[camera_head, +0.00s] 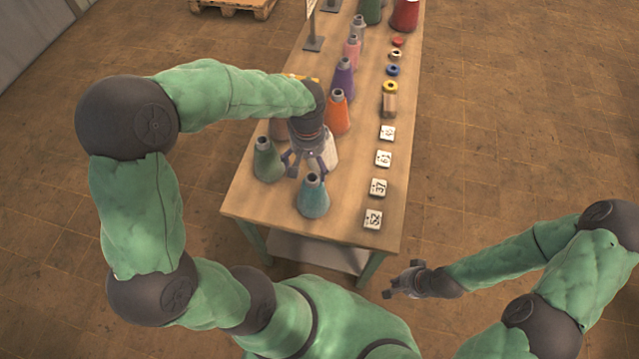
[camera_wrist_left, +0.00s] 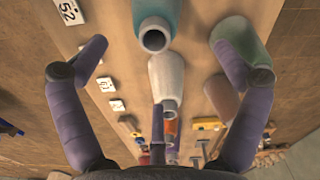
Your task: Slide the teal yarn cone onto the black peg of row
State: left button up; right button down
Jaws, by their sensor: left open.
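The teal yarn cone (camera_head: 313,199) stands upright near the front end of the wooden table (camera_head: 345,222), its narrow grey tip up. It also shows at the top of the left wrist view (camera_wrist_left: 157,18). My left gripper (camera_head: 305,165) is open above the table, just behind the teal cone and over a white cone (camera_head: 328,158). In the left wrist view my left gripper (camera_wrist_left: 160,52) has its fingers spread wide with nothing held. My right gripper (camera_head: 402,281) is open and empty, off the table's front right corner. I cannot make out a black peg for certain.
A green cone (camera_head: 267,162) stands left of the left gripper. Orange (camera_head: 338,114), purple (camera_head: 344,80) and pink (camera_head: 353,52) cones stand behind. Numbered white tiles (camera_head: 379,187) line the right side, with small coloured spools (camera_head: 390,87) beyond. Dark-based stands (camera_head: 313,43) are at the back left.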

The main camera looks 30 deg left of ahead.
aim_at(310, 176)
pick_arm(q)
notch_tip(310, 176, down, 5)
jog(key=shift+f+b, duration=0.2)
jog(key=shift+b, duration=0.2)
jog(key=shift+s+d+f, duration=0.15)
jog(key=shift+f, duration=0.4)
jog(key=f, duration=0.2)
jog(key=f+b, duration=0.1)
jog(key=f, duration=0.1)
jog(key=shift+w+d, duration=0.2)
jog(key=c, duration=1.8)
